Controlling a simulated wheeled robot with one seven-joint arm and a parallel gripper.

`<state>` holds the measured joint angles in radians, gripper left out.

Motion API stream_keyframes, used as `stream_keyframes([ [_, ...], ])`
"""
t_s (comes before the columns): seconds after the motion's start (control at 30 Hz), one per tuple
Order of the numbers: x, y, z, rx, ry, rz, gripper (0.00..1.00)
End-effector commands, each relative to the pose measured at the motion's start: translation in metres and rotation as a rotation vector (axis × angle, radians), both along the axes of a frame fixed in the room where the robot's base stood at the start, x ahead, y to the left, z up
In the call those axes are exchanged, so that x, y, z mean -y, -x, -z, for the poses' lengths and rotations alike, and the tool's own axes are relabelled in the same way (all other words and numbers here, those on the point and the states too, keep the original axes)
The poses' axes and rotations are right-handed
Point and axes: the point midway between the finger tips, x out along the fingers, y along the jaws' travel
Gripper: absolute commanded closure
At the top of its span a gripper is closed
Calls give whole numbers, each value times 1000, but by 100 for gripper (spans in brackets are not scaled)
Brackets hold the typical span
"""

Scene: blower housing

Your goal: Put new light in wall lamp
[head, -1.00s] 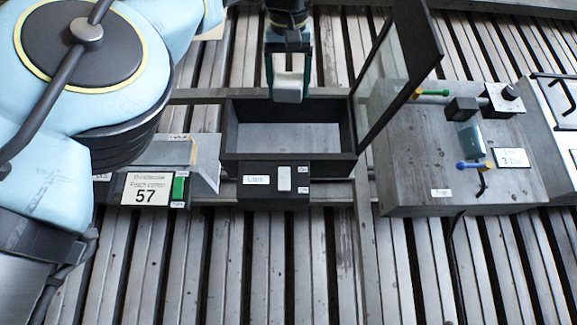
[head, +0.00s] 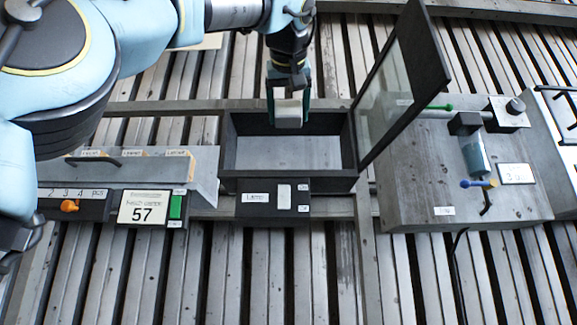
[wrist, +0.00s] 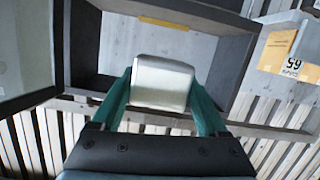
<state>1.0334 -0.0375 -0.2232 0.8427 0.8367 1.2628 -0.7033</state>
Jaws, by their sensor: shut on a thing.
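My gripper (head: 289,104) is shut on a pale grey-white block (head: 289,115), likely the new light. The wrist view shows the block (wrist: 161,84) between the two green fingers. The wall lamp (head: 340,183) is a dark open box with a light grey inside and a label on its front that seems to read "Lamp". Its glazed door (head: 400,85) stands open on the right side. In the head view the block is at the box's back edge. In the wrist view the box interior (wrist: 115,45) lies beyond the block. I cannot tell if they touch.
Left of the lamp is a grey unit with a "57" sign (head: 144,207), a green switch (head: 175,207) and an orange knob (head: 69,206). At right a grey block (head: 430,190) carries a blue-handled valve (head: 478,183). The open door stands between the box and that block.

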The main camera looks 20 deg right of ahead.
Motion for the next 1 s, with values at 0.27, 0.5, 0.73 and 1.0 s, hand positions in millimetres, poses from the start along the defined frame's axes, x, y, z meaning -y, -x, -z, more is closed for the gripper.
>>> stream_keyframes([
  [0.27,30,-67,-4,-1,-3,-3,100],
  [0.5,54,-117,-5,0,-2,-3,100],
  [0.73,59,-130,20,0,-1,0,100],
  [1.0,60,-130,36,1,0,0,100],
])
